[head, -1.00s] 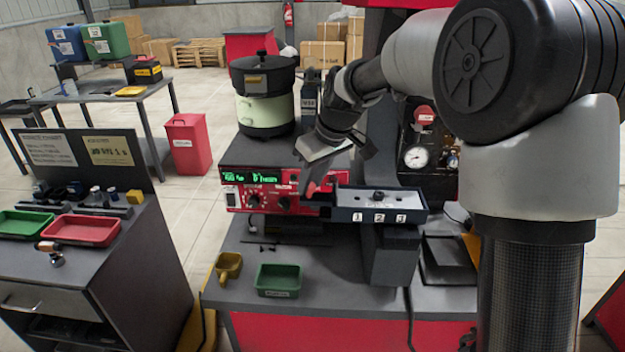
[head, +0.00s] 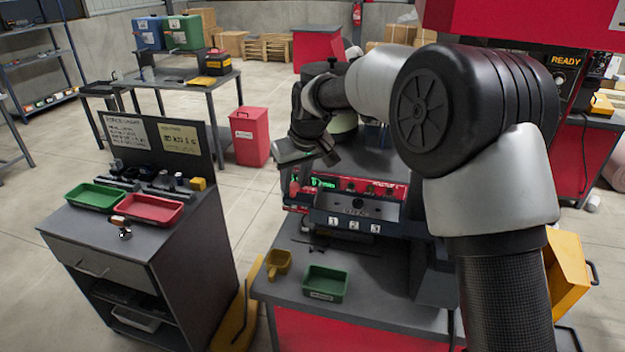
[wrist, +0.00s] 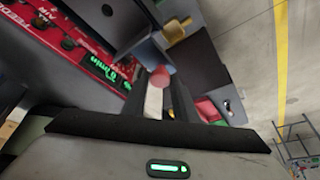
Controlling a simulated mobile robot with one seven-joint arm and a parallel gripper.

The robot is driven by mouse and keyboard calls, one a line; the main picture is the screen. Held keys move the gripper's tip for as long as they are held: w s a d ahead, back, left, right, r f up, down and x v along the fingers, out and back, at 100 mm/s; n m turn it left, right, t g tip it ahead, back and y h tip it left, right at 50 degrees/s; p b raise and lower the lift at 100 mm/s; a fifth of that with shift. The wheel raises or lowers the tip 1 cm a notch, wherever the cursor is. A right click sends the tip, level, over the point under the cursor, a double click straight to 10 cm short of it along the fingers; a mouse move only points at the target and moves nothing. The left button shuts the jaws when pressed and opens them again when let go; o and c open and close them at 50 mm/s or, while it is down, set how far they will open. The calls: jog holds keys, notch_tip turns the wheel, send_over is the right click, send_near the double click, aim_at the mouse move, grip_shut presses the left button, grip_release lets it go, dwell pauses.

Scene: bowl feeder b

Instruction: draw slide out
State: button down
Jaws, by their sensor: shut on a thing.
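The dark slide unit (head: 388,229) with white labels 1, 2 and 3 on its front stands before the red control panel in the head view. My gripper (head: 297,181) is at the unit's left end, angled down, with its fingertips hard to make out there. In the wrist view a red round knob (wrist: 160,77) shows at the end of my gripper's fingers (wrist: 157,100), with a pale strip between them. My gripper is shut on this knob. How the knob joins the slide is hidden.
The red control panel (head: 387,188) with a green display is behind the slide unit. A green tray (head: 326,283) and a yellow scoop (head: 278,263) lie on the bench in front. A side cabinet with a red tray (head: 150,209) stands left, with floor between.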

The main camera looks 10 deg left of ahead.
jog(key=shift+a+r, duration=0.1)
jog(key=shift+a, duration=0.4)
jog(key=c, duration=1.4)
grip_release()
jog(key=shift+a, duration=0.15)
jog(key=shift+c, duration=0.2)
jog(key=v, duration=1.7)
jog(key=shift+r+b, duration=0.2)
jog(key=shift+b, duration=0.1)
